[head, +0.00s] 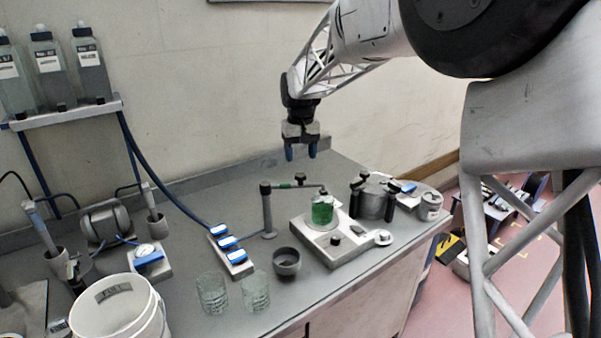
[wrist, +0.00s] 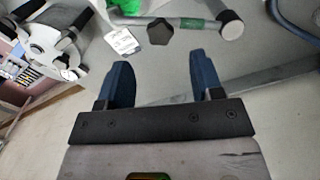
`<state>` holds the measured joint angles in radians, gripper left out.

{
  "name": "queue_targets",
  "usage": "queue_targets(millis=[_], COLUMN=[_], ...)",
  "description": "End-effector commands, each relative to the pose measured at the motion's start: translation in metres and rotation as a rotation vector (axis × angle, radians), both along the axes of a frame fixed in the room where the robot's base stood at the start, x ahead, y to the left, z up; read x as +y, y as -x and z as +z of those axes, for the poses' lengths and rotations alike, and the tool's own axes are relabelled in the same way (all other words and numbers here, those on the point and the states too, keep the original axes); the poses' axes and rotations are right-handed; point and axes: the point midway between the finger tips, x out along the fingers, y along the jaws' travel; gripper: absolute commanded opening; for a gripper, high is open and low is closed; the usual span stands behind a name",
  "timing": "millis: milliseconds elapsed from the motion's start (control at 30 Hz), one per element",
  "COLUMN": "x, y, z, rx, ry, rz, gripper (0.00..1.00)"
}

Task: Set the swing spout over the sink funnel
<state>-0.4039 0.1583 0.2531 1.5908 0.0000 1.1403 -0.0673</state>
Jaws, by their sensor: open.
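The swing spout (head: 267,212) is a grey upright post with a thin horizontal arm. The arm carries a green band and a dark knob, and points right toward a green-filled jar (head: 322,212). In the wrist view the spout arm (wrist: 190,24) crosses the top, with the knob (wrist: 160,31) beside it. A dark grey round cup (head: 287,262), seemingly the sink funnel, stands in front of the post; the spout arm is not over it. My gripper (head: 300,153) is open and empty, pointing down, above and behind the spout arm. It touches nothing.
The jar stands on a pale plate unit (head: 338,246). A metal pot (head: 373,201) with black handles is to its right. Two clear glasses (head: 212,293), a blue-switched strip (head: 231,251) and a white bucket (head: 130,308) lie left. The bench behind the post is fairly clear.

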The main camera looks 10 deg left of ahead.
Motion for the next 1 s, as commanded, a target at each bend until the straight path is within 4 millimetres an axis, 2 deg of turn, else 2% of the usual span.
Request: queue_targets(millis=[500,933,967,1000], x=[0.000,0.000,0.000,0.000], y=[0.000,0.000,0.000,0.000], z=[-0.056,-0.063,-0.063,-0.063], rx=[0.000,-0.001,-0.001,-0.001], ry=[0.000,0.000,0.000,0.000], rz=[0.000,0.000,0.000,0.000], gripper=[0.60,0.60,0.59,0.53])
